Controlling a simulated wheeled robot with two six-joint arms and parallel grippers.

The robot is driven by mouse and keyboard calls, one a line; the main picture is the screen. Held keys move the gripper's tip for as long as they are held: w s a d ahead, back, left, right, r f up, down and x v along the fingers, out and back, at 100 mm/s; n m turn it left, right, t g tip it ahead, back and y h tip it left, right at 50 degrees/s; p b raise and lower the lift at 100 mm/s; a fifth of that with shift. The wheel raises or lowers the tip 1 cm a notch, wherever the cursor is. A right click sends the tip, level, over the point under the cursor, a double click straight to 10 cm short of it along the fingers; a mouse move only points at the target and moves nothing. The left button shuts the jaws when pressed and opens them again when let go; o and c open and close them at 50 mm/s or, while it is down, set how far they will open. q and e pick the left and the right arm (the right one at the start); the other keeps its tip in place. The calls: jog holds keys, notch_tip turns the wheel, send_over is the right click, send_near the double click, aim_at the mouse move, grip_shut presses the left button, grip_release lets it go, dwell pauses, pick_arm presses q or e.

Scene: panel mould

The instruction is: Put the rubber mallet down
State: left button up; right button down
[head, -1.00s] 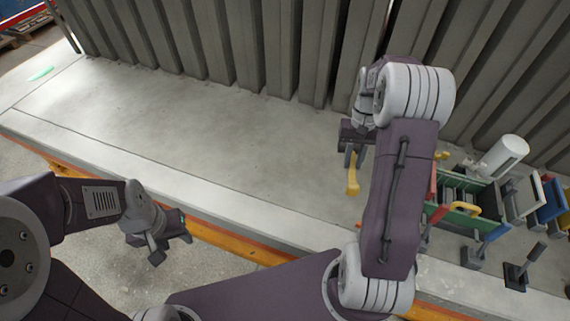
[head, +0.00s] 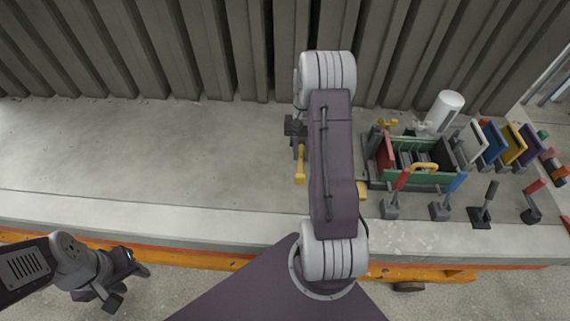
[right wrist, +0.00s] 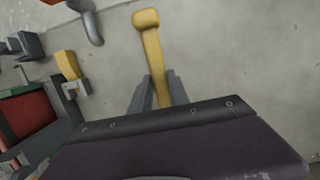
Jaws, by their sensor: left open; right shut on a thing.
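The rubber mallet shows as a yellow handle (head: 299,168) hanging below my right gripper (head: 297,142). In the right wrist view the handle (right wrist: 151,55) stands between the two dark fingers (right wrist: 156,92), which are shut on it. Its free end points away from the gripper, over bare grey surface. The mallet's head is hidden, and I cannot tell whether the mallet touches the surface. My left gripper (head: 112,290) is open and empty at the lower left, in front of the ledge.
A green and red toolbox (head: 408,184) stands right of my right arm, with a white cylinder (head: 444,111) behind it. Several handled tools and coloured plates (head: 488,143) fill the right side. A corrugated wall (head: 220,45) closes the back. The left surface (head: 150,150) is clear.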

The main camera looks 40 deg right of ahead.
jog(key=w+a+f, duration=0.1)
jog(key=w, duration=0.1)
jog(key=w+a+f, duration=0.1)
jog(key=a+f, duration=0.1)
jog(key=shift+w+a, duration=0.25)
jog(key=shift+w, duration=0.15)
jog(key=shift+w+d+p+x, duration=0.1)
jog(key=shift+p+x, duration=0.05)
jog(key=shift+x, duration=0.55)
jog(key=shift+w+d+p+x, duration=0.1)
jog(key=shift+w+x, duration=0.05)
jog(key=shift+x, duration=0.6)
jog(key=shift+w+d+p+x, duration=0.1)
jog(key=shift+p+x, duration=0.05)
jog(key=shift+x, duration=0.55)
jog(key=c, duration=1.3)
grip_release()
jog(key=shift+f, duration=0.1)
jog(key=shift+o, duration=0.2)
jog(key=v, duration=1.2)
jog(key=s+a+r+n+t+h, duration=0.1)
jog(key=s+a+n+t, duration=0.2)
jog(key=s+a+n, duration=0.4)
jog(key=s+a, duration=0.8)
jog(key=a, duration=0.4)
jog(key=shift+r+n+b, duration=0.35)
jog(key=shift+n+b, duration=0.05)
